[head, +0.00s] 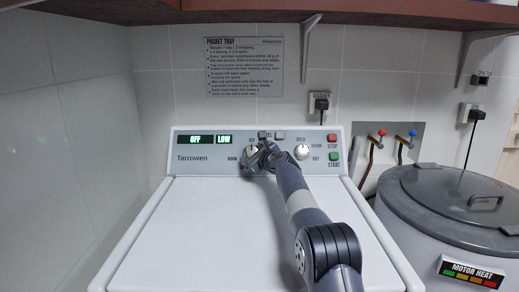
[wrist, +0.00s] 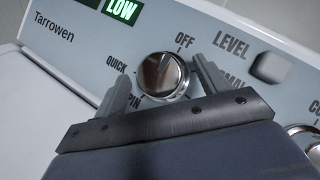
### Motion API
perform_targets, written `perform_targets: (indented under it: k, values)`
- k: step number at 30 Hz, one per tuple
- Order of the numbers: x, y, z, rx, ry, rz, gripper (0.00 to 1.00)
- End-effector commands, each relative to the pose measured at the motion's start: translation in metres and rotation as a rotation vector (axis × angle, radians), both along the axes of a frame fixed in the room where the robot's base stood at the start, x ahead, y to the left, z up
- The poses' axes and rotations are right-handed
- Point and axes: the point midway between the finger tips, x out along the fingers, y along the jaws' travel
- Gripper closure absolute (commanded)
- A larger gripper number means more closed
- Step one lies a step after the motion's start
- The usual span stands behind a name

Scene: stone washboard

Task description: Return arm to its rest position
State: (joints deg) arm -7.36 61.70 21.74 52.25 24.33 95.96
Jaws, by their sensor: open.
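My gripper (head: 262,153) is at the control panel (head: 205,160) of the white Tarrowen washer. In the wrist view my gripper (wrist: 162,88) is open, with one finger on each side of the round silver left knob (wrist: 162,76). I cannot tell whether the fingers touch it. Labels OFF, QUICK and a partly hidden "PIN" surround the knob. The knob (head: 250,151) is partly hidden by the gripper in the head view. My arm reaches over the washer's lid.
The panel's displays (head: 205,139) read OFF and LOW. A second knob (head: 301,152), red STOP (head: 332,139) and green START (head: 334,156) buttons are to the right. A grey lidded drum (head: 455,215) stands at the right. A brown shelf (head: 330,12) hangs above.

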Motion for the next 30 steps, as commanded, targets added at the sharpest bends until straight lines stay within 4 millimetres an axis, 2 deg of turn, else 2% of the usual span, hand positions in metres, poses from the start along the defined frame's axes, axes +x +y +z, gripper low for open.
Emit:
perform_targets:
  k: [1,4,18,30]
  values:
    - [-0.0008,0.0016,-0.0054,0.023,-0.001,-0.015,0.29]
    - [-0.0013,0.0022,-0.0054,0.083,0.000,-0.060,0.29]
    - [-0.0019,0.0051,0.0028,0.354,0.003,-0.264,0.29]
    - [-0.0019,0.0058,0.0009,0.482,0.003,-0.360,0.29]
